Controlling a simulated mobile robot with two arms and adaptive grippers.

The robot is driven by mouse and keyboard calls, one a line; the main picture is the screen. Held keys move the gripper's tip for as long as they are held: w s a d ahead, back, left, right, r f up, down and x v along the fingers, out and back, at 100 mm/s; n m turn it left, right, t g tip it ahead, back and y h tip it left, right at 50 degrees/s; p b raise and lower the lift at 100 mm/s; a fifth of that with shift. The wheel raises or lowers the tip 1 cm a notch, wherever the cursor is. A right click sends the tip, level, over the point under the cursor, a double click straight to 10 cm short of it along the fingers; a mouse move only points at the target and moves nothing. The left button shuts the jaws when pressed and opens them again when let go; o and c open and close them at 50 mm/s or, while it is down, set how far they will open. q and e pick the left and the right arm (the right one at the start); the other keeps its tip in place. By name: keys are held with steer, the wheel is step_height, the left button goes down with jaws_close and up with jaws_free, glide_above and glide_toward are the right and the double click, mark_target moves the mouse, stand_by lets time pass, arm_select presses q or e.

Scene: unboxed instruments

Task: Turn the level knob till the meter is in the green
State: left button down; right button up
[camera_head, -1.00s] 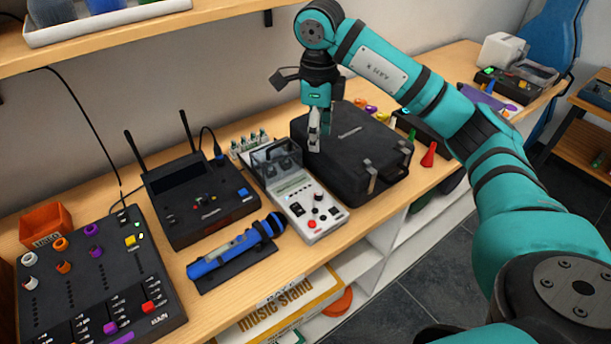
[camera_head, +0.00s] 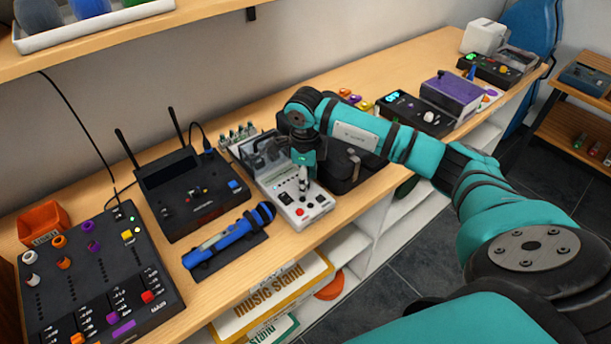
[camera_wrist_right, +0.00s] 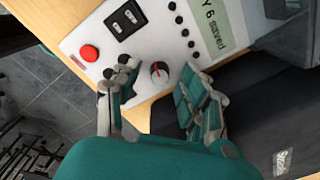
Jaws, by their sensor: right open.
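The white device (camera_head: 286,201) stands on the wooden bench, with a clear-covered part at its back. In the right wrist view its panel shows a small dark knob with a red and white top (camera_wrist_right: 159,72), a red button (camera_wrist_right: 89,53) and a black switch block (camera_wrist_right: 126,19). My right gripper (camera_head: 303,192) is over the front panel. In the wrist view its open fingers (camera_wrist_right: 158,84) lie on either side of the knob, with gaps showing; contact cannot be told. No meter needle or green band is readable. My left gripper is out of view.
A black case (camera_head: 348,168) stands right beside the device. A blue microphone (camera_head: 228,236) on a dark base lies to the left, with a black receiver (camera_head: 196,203) behind it. A mixer (camera_head: 90,280) is at far left. The bench's front edge is close to the device.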

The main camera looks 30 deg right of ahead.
steer(key=shift+f, duration=0.25)
steer(key=c, duration=0.4)
jaws_close()
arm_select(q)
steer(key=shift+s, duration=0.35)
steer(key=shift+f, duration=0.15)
arm_select(e)
steer(key=shift+m, duration=0.3)
steer(key=m+b, duration=0.2)
steer(key=m, duration=0.1)
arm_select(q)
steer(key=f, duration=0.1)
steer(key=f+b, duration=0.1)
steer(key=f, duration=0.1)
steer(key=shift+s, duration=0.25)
arm_select(e)
steer(key=m, duration=0.5)
steer(key=shift+w+r, duration=0.1)
steer(key=shift+m, duration=0.3)
